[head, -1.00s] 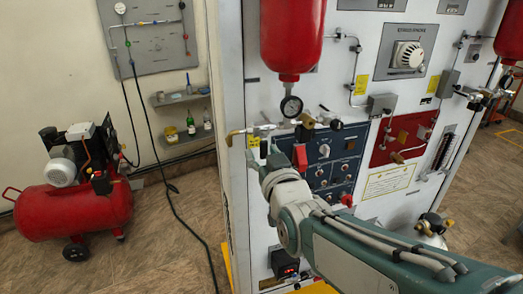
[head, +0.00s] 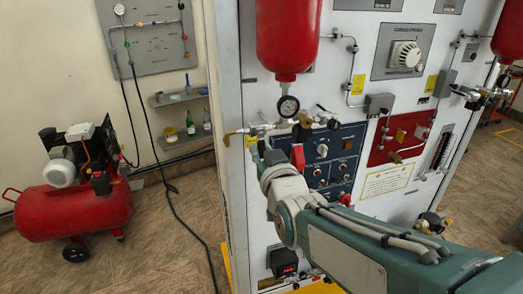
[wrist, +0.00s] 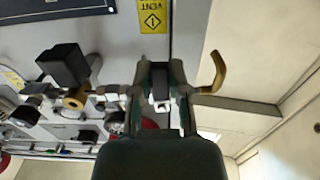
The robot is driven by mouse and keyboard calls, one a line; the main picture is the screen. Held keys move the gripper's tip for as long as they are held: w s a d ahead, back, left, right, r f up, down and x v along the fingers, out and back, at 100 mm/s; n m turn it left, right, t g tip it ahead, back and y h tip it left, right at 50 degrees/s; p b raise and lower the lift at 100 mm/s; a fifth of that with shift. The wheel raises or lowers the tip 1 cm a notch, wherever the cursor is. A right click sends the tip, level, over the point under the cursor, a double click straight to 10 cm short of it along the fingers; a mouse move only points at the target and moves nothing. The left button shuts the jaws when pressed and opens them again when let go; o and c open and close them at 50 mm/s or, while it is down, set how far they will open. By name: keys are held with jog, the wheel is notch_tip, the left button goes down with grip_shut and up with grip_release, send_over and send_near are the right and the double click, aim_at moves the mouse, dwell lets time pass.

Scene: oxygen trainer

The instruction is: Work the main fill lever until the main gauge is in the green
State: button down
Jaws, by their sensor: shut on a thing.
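A small round gauge (head: 288,106) hangs under the red cylinder (head: 285,40) in the head view. Its needle and any green band are too small to read. My gripper (head: 262,150) is at the left end of the pipework below the gauge, by the brass hooked outlet (head: 232,135). In the wrist view my gripper (wrist: 161,105) is shut on a dark lever (wrist: 160,84), with a finger on each side. I take this to be the main fill lever; most of it is hidden between the fingers. The brass outlet (wrist: 216,72) curves up just right of the fingers.
A yellow VENT label (wrist: 153,18) is close above the gripper in the wrist view. Brass and black fittings (wrist: 75,95) crowd its left side. A blue switch panel (head: 335,155) is right of the gripper. A red compressor (head: 75,205) stands left on the open floor.

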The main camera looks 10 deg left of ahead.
jog(key=shift+w+d+r+n, duration=0.2)
jog(key=shift+d+n, duration=0.1)
jog(key=shift+n, duration=0.85)
jog(key=shift+w+d+r+n, duration=0.1)
jog(key=shift+w+d+n, duration=0.2)
jog(key=shift+n, duration=0.8)
jog(key=shift+w+d+r+n, duration=0.1)
jog(key=shift+d+n, duration=0.25)
jog(key=shift+n, duration=0.8)
jog(key=c, duration=0.6)
grip_release()
jog(key=shift+a, duration=0.15)
jog(key=v, duration=1.2)
jog(key=shift+f, duration=0.15)
